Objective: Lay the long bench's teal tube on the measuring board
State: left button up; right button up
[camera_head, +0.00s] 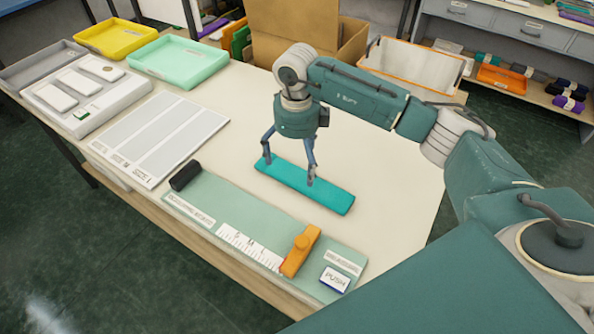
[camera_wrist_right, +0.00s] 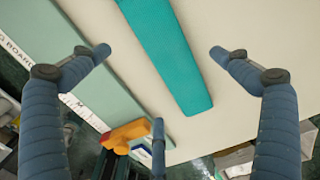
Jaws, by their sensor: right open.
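The teal tube (camera_head: 325,192) is a long flat teal bar lying on the bench behind the measuring board. The measuring board (camera_head: 205,209) is pale green, with a white ruler scale, a black block at its left end and an orange slider (camera_head: 300,250) towards its right. My right gripper (camera_head: 289,172) is open, low at the tube in the head view, its fingers apart. In the right wrist view the tube (camera_wrist_right: 168,52) runs between the open fingers (camera_wrist_right: 165,52) with gaps on both sides. The board (camera_wrist_right: 85,65) shows at left there. My left gripper is not in view.
The long bench (camera_head: 395,205) is clear right of the tube. A white striped sheet (camera_head: 160,137), a grey-white tray with blocks (camera_head: 85,95), a mint tray (camera_head: 178,62) and a yellow tray (camera_head: 115,38) fill the left. A cardboard box (camera_head: 300,35) and an orange-rimmed bin (camera_head: 415,65) stand behind.

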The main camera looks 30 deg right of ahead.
aim_at(300, 182)
jog(key=shift+s+d+f, duration=0.1)
jog(key=shift+s+f, duration=0.05)
jog(key=shift+f, duration=0.8)
jog(key=shift+f+p, duration=0.3)
jog(key=f, duration=0.1)
jog(key=f+p, duration=0.1)
jog(key=f, duration=0.1)
jog(key=f+p, duration=0.1)
jog(key=shift+s+d+f, duration=0.15)
jog(key=shift+d, duration=0.15)
jog(key=shift+f, duration=0.45)
jog(key=shift+c, duration=0.5)
jog(key=c, duration=0.5)
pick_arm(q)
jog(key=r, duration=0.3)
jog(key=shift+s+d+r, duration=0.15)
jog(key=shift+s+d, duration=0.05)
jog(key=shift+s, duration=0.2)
pick_arm(e)
jog(key=c, duration=0.5)
